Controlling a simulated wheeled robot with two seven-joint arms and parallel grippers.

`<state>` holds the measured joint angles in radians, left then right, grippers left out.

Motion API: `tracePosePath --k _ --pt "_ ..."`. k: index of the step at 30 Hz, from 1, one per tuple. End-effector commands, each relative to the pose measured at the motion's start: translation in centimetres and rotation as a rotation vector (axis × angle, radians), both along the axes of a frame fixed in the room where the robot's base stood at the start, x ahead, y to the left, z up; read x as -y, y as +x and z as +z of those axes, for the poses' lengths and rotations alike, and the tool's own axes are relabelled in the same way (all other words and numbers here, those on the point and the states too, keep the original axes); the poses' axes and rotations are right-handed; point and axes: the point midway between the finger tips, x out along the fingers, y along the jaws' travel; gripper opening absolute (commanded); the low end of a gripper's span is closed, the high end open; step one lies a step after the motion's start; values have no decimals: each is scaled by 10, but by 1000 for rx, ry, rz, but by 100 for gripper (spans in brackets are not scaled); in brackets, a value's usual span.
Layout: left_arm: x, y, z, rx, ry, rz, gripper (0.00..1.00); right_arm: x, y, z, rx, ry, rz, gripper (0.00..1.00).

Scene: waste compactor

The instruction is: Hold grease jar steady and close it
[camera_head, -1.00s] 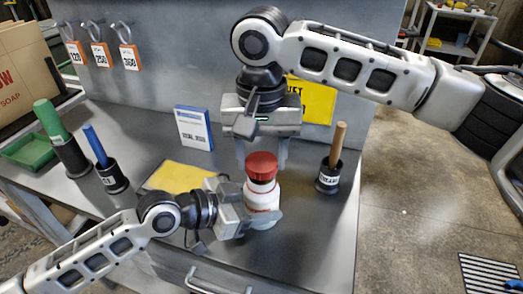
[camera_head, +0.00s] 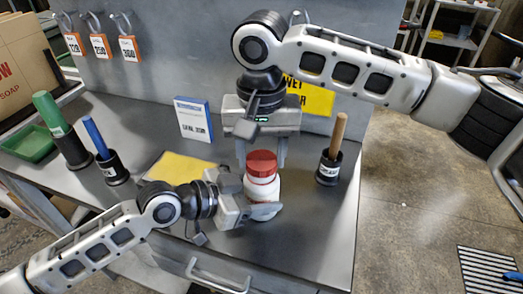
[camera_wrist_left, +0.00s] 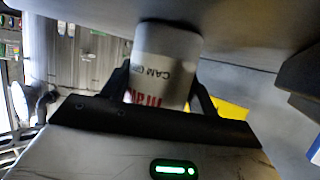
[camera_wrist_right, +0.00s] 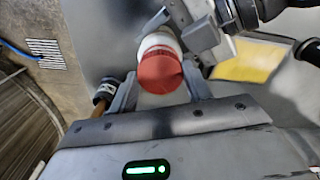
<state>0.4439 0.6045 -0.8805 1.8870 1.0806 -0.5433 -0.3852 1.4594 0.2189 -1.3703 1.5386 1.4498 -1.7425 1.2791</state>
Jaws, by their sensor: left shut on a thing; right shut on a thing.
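The grease jar (camera_head: 262,192) is white and stands upright near the front of the metal bench. Its red lid (camera_head: 262,168) sits on top; whether it is fully seated cannot be told. My left gripper (camera_head: 262,212) is shut around the jar's lower body from the left. In the left wrist view the jar's lettered white side (camera_wrist_left: 165,62) shows between the fingers. My right gripper (camera_head: 262,158) points down from above and is shut on the lid. The right wrist view shows the red lid (camera_wrist_right: 158,73) between its fingers. My left fingers partly hide the jar's lower part.
A black holder with a wooden handle (camera_head: 329,172) stands close to the right. A yellow cloth (camera_head: 178,167) and a blue-and-white box (camera_head: 194,122) are to the left and behind. Green (camera_head: 62,130) and blue (camera_head: 105,150) handled tools stand farther left. The bench's front right is clear.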

Motion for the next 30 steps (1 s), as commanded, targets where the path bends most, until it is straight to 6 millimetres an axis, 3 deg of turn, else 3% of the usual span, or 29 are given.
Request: tracePosePath --k 20,21,23,26,30 --pt "0 0 0 0 0 0 18 0 0 -11 -1 0 -1 28" --pt "0 0 0 0 0 0 0 0 0 -12 0 0 -1 28" --pt "0 0 0 0 0 0 0 0 0 -11 0 0 -8 28" --pt "0 0 0 0 0 0 0 0 0 -11 -1 2 -89 28" --pt "0 0 0 0 0 0 0 -2 -1 -12 -4 3 -387 28"
